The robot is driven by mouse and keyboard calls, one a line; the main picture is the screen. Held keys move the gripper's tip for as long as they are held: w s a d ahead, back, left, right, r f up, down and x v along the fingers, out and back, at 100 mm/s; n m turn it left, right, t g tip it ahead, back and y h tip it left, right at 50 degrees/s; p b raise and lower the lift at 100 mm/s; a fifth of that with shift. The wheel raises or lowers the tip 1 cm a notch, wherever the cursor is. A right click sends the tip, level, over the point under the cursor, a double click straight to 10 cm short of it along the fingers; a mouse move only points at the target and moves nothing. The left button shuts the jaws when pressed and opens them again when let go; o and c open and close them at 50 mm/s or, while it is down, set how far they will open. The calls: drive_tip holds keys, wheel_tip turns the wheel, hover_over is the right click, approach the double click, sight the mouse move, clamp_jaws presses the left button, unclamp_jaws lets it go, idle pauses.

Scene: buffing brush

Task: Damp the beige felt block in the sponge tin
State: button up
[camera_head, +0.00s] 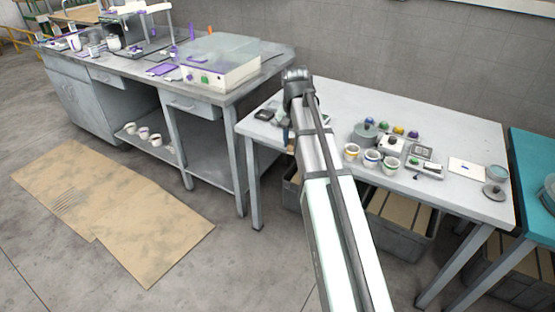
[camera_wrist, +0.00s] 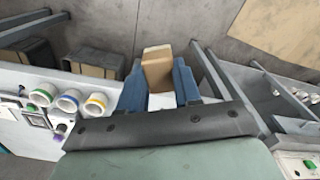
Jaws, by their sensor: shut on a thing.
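The beige felt block (camera_wrist: 157,70) is between the blue fingers of my gripper (camera_wrist: 158,84) in the wrist view. The gripper is shut on it, and the block sticks out past the fingertips. In the head view my arm hides most of the gripper, which is over the left part of the white table. A small round tin (camera_head: 497,173) with a bluish-grey top stands at the table's right end and looks like the sponge tin. A grey round lid or dish (camera_head: 494,191) lies in front of it. My gripper is far to the left of the tin.
Three white cups with coloured bands (camera_head: 371,158), a grey round pot (camera_head: 365,132), several coloured knobs and small devices stand mid-table (camera_head: 330,92). A white card (camera_head: 467,166) lies left of the tin. A teal surface (camera_head: 534,160) adjoins at right. A grey bench (camera_head: 262,68) stands at left.

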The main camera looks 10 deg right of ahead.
drive_tip(key=s+d+m, duration=0.3)
drive_tip(key=d+m, duration=0.2)
drive_tip(key=d, duration=2.3)
drive_tip(key=s+d+f, duration=0.1)
drive_tip(key=s+d, duration=0.4)
drive_tip(key=d, duration=1.2)
drive_tip(key=s+d+f, duration=0.2)
drive_tip(key=s+d, duration=0.3)
drive_tip(key=d, duration=1.2)
drive_tip(key=s+d+f, duration=0.2)
drive_tip(key=s+d, duration=0.3)
drive_tip(key=d, duration=1.2)
drive_tip(key=shift+f, duration=0.25)
drive_tip(key=shift+f, duration=2.95)
drive_tip(key=shift+f, duration=0.5)
drive_tip(key=shift+r, duration=0.1)
